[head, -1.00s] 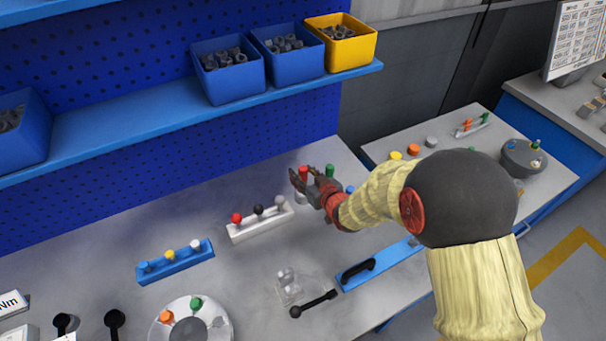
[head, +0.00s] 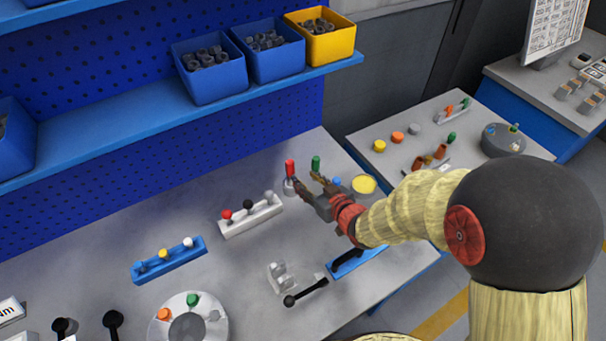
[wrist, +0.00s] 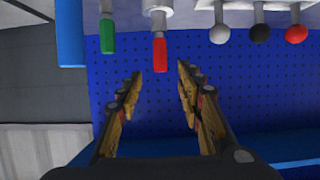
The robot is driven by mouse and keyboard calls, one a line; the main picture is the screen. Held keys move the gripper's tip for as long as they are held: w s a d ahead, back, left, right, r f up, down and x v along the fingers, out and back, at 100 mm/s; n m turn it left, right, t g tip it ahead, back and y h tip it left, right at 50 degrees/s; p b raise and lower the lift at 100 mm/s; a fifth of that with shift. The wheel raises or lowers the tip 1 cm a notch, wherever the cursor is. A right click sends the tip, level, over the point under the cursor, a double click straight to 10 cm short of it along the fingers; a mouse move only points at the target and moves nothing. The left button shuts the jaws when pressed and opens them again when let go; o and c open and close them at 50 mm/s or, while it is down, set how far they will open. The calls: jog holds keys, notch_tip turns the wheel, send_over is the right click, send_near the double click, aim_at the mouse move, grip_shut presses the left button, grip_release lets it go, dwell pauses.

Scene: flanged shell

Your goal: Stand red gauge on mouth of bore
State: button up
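The red gauge (head: 290,168) stands upright in a small pale holder (head: 289,187) near the back of the bench. In the wrist view the red gauge (wrist: 160,52) lies beyond the fingertips, between their lines, not gripped. My gripper (head: 306,180) is open and empty just right of it; both fingers, spread apart, also show in the wrist view (wrist: 160,78). A round pale flange (head: 221,328) with orange and green knobs sits at the front, cut by the picture edge. Its middle is dark grey; I cannot tell whether that is the open bore.
A green-handled piece (head: 316,163) stands close right of the red gauge. A white rack (head: 250,220) with red, black and grey knobs and a blue rack (head: 169,262) lie leftward. A clamp with a black handle (head: 305,292) lies in front. A shelf (head: 110,125) with bins overhangs behind.

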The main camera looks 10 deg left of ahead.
jog(key=s+d+r+m+g+h, duration=0.15)
jog(key=d+r+h, duration=0.25)
jog(key=d+r, duration=0.4)
jog(key=s+d+r+m+t+h, duration=0.1)
jog(key=s+d+r+m+h, duration=0.2)
jog(key=d+r, duration=0.5)
jog(key=s+d+r+m+g, duration=0.1)
jog(key=s+d, duration=0.3)
jog(key=s, duration=0.6)
jog(key=s+d+r+m+g+h, duration=0.1)
jog(key=s+d+r+m+g, duration=0.1)
jog(key=s, duration=0.8)
jog(key=shift+s+d+r+g, duration=0.3)
jog(key=shift+d+r+g, duration=0.1)
jog(key=shift+d+g, duration=0.55)
